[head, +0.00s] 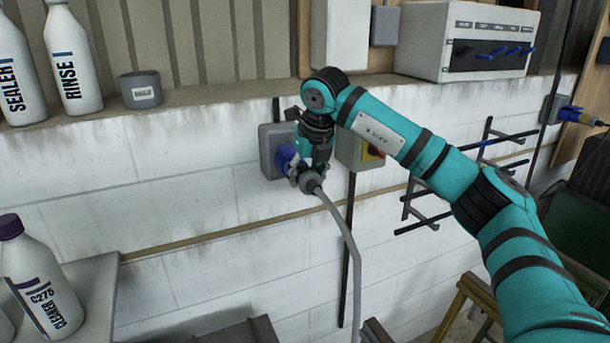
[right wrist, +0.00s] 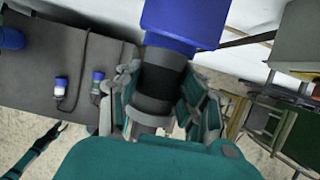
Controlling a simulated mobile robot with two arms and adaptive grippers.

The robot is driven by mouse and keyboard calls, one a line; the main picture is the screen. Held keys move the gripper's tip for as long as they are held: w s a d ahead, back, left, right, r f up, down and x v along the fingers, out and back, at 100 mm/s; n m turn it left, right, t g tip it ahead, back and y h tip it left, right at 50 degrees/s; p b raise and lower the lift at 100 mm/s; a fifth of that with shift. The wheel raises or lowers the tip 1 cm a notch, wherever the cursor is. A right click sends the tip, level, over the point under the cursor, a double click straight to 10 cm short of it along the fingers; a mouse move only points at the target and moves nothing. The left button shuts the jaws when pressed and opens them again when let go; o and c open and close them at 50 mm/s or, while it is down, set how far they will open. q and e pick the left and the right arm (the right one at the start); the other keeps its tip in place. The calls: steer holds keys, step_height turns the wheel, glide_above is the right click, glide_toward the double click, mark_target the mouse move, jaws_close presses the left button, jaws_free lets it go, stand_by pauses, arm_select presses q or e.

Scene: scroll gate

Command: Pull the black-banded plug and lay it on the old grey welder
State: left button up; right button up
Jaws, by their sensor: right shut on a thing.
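My right gripper (head: 308,172) is shut on the black-banded plug (head: 312,184), at the blue socket (head: 287,158) of a grey wall box. In the right wrist view the plug's dark band (right wrist: 160,80) lies between the fingers, right up against the blue socket (right wrist: 185,22). I cannot tell how deep it sits. A grey cable (head: 350,240) hangs from the plug. My left gripper (right wrist: 50,135) is small at the lower left of the right wrist view; its jaws are unclear. I cannot pick out the old grey welder with certainty.
A yellow-and-red switch box (head: 372,152) is close right of the socket. A black wall rack (head: 430,205) stands further right. Bottles (head: 72,60), a grey cup (head: 141,90) and a grey panel box (head: 465,40) stand on the ledge. A cleaner bottle (head: 40,285) is lower left.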

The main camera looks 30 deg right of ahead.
mark_target(316, 184)
steer(key=shift+r, duration=0.1)
jaws_close()
steer(key=shift+s+f, duration=0.1)
steer(key=shift+f, duration=0.15)
stand_by(0.3)
steer(key=shift+s+r+b, duration=0.25)
steer(key=shift+s+b, duration=0.05)
steer(key=shift+s, duration=0.15)
steer(key=shift+s+f+b, duration=0.15)
steer(key=shift+s+b, duration=0.15)
steer(key=shift+b, duration=0.15)
steer(key=shift+s+a+b, duration=0.2)
steer(key=shift+s+b, duration=0.8)
steer(key=shift+s, duration=0.7)
